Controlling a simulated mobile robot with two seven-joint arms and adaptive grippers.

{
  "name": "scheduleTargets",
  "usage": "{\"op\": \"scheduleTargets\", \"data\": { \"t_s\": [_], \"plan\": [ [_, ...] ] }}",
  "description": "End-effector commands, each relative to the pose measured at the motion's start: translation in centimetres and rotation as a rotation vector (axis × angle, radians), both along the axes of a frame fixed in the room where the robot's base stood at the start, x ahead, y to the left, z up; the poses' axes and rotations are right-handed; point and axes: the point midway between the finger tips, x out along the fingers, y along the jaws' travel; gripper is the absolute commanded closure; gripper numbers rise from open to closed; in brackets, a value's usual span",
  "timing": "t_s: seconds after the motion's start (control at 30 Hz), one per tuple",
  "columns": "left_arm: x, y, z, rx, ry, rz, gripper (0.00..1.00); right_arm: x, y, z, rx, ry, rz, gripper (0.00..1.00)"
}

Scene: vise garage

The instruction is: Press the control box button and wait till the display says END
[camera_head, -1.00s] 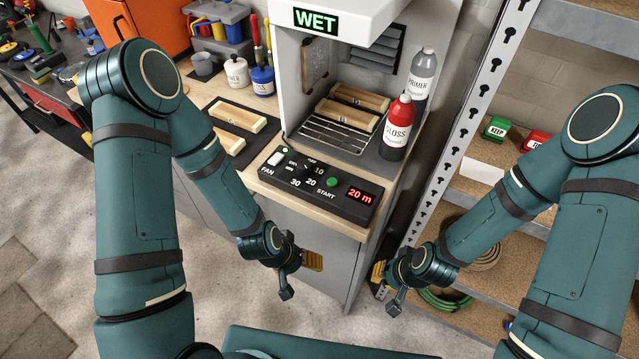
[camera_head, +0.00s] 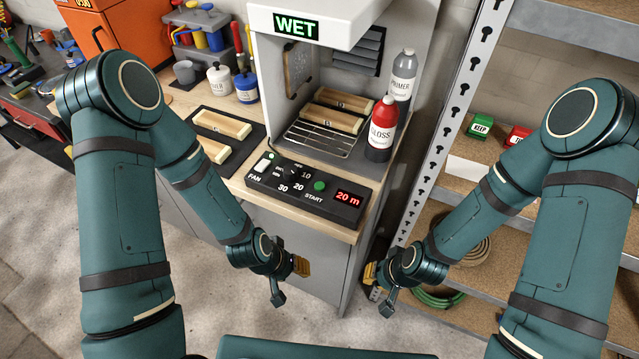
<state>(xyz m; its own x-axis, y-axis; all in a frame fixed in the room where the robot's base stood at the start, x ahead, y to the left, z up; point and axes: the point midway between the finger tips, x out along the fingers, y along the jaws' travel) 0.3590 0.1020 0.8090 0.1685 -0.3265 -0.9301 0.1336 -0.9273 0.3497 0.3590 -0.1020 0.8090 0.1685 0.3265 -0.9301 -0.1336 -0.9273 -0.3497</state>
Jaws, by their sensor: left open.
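The black control box (camera_head: 262,184) lies on the front edge of the wooden bench, below the booth. It has a white fan switch (camera_head: 262,166), a dial (camera_head: 290,172) and a round green START button (camera_head: 319,185). Its red display (camera_head: 347,198) reads "20 m". A green sign (camera_head: 296,25) on the booth hood reads "WET". My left gripper (camera_head: 289,283) is open and empty, in front of the bench and lower in the picture than the box. My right gripper (camera_head: 380,292) is to the right of it, near the shelf post; its finger opening is not clear.
Wooden pieces (camera_head: 332,118) lie on a wire rack in the booth, beside a red GLOSS bottle (camera_head: 382,130) and a grey PRIMER bottle (camera_head: 402,75). More wooden pieces (camera_head: 222,124) lie on a dark mat at left. A metal shelf post (camera_head: 447,130) stands at right.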

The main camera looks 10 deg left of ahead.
Motion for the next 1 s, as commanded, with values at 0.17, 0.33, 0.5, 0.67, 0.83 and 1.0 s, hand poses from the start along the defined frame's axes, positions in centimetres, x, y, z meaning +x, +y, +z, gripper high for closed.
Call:
{"op": "scheduleTargets", "data": {
  "t_s": [0.17,0.33,0.5,0.67,0.83,1.0],
  "plan": [
    [0.01,0.00,0.00,0.000,0.000,0.000,1.00,0.00,0.00,0.00,0.000,0.000,0.000,1.00],
    [0.00,0.00,0.00,0.000,0.000,0.000,1.00,0.00,0.00,0.00,0.000,0.000,0.000,1.00],
    [0.00,0.00,0.00,0.000,0.000,0.000,1.00,0.00,0.00,0.00,0.000,0.000,0.000,1.00],
    [0.00,0.00,0.00,0.000,0.000,0.000,1.00,0.00,0.00,0.00,0.000,0.000,0.000,1.00],
    [0.00,0.00,0.00,0.000,0.000,0.000,1.00,0.00,0.00,0.00,0.000,0.000,0.000,1.00],
    [0.00,0.00,0.00,0.000,0.000,0.000,1.00,0.00,0.00,0.00,0.000,0.000,0.000,1.00]
  ]
}}
